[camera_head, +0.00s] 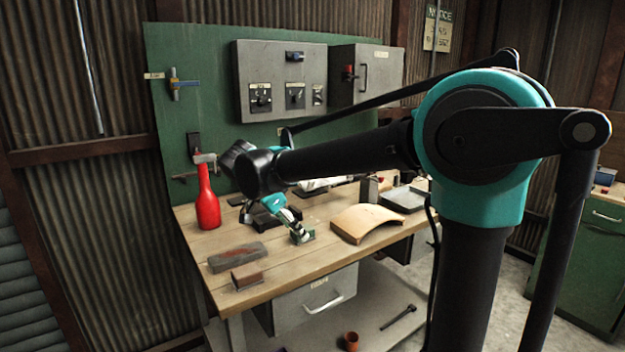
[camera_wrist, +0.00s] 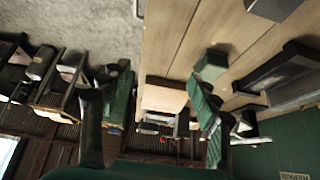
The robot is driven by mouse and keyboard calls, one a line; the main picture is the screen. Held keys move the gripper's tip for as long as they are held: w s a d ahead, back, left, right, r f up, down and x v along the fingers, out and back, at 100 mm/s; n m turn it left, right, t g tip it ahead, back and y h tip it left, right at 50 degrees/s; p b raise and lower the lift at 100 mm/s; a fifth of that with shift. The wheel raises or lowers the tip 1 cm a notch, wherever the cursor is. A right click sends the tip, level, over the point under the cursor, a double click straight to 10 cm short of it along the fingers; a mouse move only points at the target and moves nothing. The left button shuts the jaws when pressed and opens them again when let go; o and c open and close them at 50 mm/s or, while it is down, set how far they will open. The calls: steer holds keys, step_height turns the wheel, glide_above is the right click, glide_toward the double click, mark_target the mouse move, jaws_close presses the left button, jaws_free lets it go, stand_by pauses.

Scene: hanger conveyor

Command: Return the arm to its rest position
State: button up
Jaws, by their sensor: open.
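My arm reaches left over the wooden workbench (camera_head: 290,265) in the head view, with its elbow bent high and the forearm coming down. My gripper (camera_head: 301,235) is small in this view, above or near the middle of the bench top; I cannot tell whether it touches the surface. In the wrist view my gripper (camera_wrist: 150,92) shows its two fingers spread wide apart. Nothing is held between them. Part of the wrist is hidden behind the dark elbow in the head view.
A red bottle (camera_head: 207,203) stands at the bench's left. Two blocks (camera_head: 236,257) (camera_head: 247,276) lie near the front left. A curved tan piece (camera_head: 367,222) and a grey tray (camera_head: 404,198) lie right of my gripper. Switch boxes (camera_head: 282,80) hang on the green backboard (camera_head: 190,55).

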steer(key=s+d+f+n+g+y, duration=0.1)
steer(key=s+d+f+n+y, duration=0.15)
steer(key=d+f, duration=0.45)
steer(key=s+d+f+n+y, duration=0.1)
steer(key=s+d+f+n, duration=0.3)
steer(key=d, duration=0.5)
steer(key=s+d+f+n+t+y, duration=0.1)
steer(key=s+d+f+n, duration=0.3)
steer(key=s+d+f, duration=0.4)
step_height(320, 180, down, 2)
steer(key=shift+s+d+f+n+y, duration=0.15)
steer(key=shift+s+n+y, duration=0.25)
steer(key=shift+s, duration=0.55)
